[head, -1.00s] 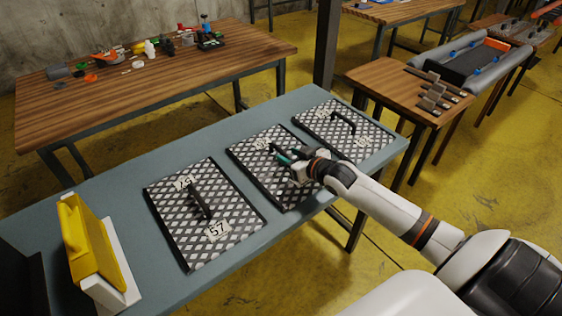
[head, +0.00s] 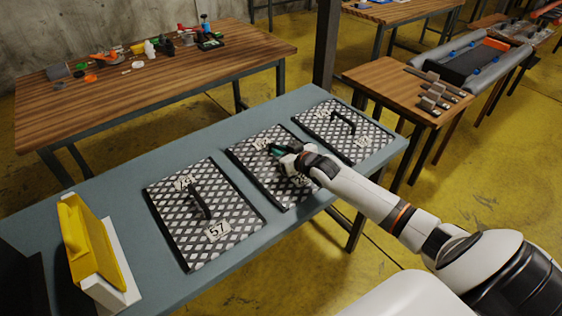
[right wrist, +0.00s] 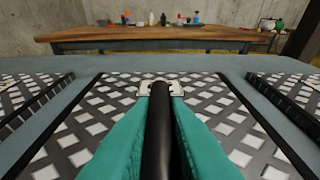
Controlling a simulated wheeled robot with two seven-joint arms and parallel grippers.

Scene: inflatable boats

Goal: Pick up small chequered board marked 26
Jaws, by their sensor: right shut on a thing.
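Three chequered boards with black handles lie flat on a blue-grey table. My right gripper (head: 276,151), with green fingers, is at the middle board (head: 257,170). In the right wrist view the fingers (right wrist: 158,100) are shut on the black handle (right wrist: 158,140) of that board (right wrist: 238,122). The board appears to rest on the table. Its number labels are too small or partly covered by my gripper, so I cannot read a 26. The left board (head: 182,226) shows a 57. The right board (head: 370,138) has labels I cannot read. My left gripper is not in view.
The blue-grey table (head: 120,190) has a yellow object in a white holder (head: 90,255) at its near left. A wooden table (head: 130,95) with small items stands behind. A smaller wooden table (head: 385,80) with grey parts stands at the right.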

